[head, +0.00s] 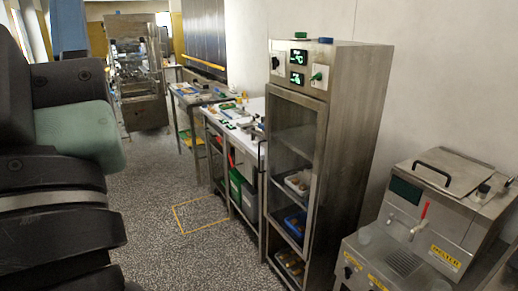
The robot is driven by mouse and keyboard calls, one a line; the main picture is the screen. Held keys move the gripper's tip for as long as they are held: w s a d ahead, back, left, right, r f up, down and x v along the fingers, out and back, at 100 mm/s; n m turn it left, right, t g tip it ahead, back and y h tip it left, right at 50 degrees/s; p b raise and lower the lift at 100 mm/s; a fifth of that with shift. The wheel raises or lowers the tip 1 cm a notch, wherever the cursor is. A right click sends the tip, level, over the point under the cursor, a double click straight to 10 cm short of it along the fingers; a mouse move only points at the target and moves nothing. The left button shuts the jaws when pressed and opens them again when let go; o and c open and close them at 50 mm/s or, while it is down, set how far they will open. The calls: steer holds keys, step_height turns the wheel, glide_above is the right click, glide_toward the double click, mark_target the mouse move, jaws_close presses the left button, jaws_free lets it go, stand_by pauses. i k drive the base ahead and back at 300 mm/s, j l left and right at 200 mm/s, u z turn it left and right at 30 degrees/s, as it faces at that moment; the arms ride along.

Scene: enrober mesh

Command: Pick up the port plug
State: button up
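I cannot pick out the port plug for certain in the head view. Small blue and green items lie on the top of the tall steel cabinet (335,110), and many small coloured items lie on the farther worktops; all are too small to name. My own dark arm with a pale green part fills the left edge of the view, close to the camera. My gripper's fingers do not show, so I cannot see what they hold.
The cabinet has glass doors, with bins on its shelves. A steel melter machine (440,205) with a red-handled tap stands at the right. A white-topped counter (252,104) and a farther table (184,97) line the wall. The speckled floor (185,255) at centre-left is clear.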

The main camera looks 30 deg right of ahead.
mark_target(483, 189)
steer(key=z, duration=1.2)
steer(key=i+l+z, duration=0.1)
steer(key=l+z, duration=0.3)
steer(key=i+l+z, duration=0.1)
steer(key=l+z, duration=0.3)
